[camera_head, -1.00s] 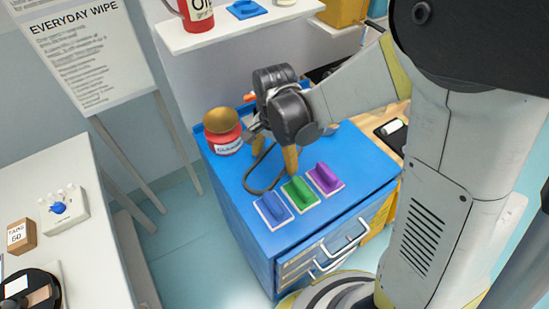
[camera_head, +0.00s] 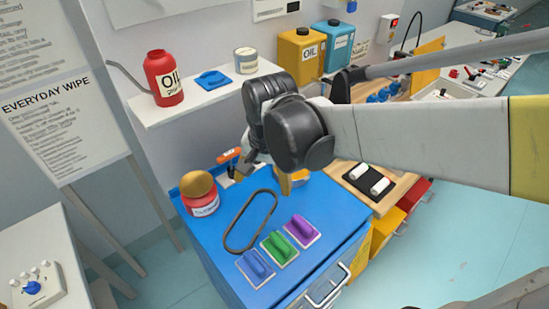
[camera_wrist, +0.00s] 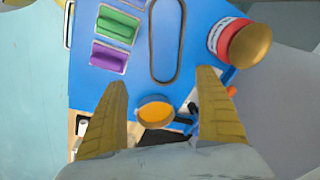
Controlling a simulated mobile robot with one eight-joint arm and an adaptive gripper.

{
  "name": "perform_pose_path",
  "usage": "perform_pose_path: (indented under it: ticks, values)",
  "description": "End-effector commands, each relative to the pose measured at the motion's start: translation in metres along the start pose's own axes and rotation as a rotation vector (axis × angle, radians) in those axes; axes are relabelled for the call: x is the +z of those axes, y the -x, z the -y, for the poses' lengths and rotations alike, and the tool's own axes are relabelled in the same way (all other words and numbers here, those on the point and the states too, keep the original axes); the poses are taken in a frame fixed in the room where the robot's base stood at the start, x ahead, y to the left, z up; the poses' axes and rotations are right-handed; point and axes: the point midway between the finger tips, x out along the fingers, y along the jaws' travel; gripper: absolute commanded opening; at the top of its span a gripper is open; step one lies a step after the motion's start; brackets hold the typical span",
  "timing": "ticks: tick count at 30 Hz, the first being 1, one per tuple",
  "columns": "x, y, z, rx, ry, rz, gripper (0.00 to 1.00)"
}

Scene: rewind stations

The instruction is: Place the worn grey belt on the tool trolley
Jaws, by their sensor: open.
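The worn grey belt (camera_head: 236,220) lies flat as a long closed loop on the blue top of the tool trolley (camera_head: 335,208). It lies between a red tub and a row of coloured brushes. In the wrist view the belt (camera_wrist: 151,45) shows as a dark loop on the trolley top (camera_wrist: 90,92), beyond my fingertips. My gripper (camera_wrist: 163,80) is open, its two yellow fingers apart with nothing held. In the head view my gripper (camera_head: 286,184) is above the trolley's back part, apart from the belt and partly hidden by my wrist.
Blue, green and purple brushes (camera_head: 278,247) stand along the trolley's front. The red tub with a gold lid (camera_head: 200,198) stands at its left. A round tin with orange contents (camera_wrist: 155,112) sits near the back. A shelf (camera_head: 215,95) holds a red oil can.

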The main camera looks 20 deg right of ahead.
Motion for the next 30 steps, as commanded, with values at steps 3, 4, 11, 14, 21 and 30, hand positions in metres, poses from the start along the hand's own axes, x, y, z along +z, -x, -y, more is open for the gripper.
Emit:
perform_pose_path:
  ticks: [3,4,11,14,21,30]
  values:
    - [0.005,0.026,-0.031,-0.064,0.146,-0.103,0.82]
    - [0.006,0.031,-0.038,-0.077,0.185,-0.133,0.82]
    - [0.016,0.053,-0.081,-0.115,0.449,-0.348,0.82]
    - [0.019,0.056,-0.091,-0.111,0.519,-0.409,0.82]
    - [0.02,0.058,-0.098,-0.103,0.574,-0.455,0.82]
    - [0.02,0.058,-0.098,-0.103,0.573,-0.453,0.82]
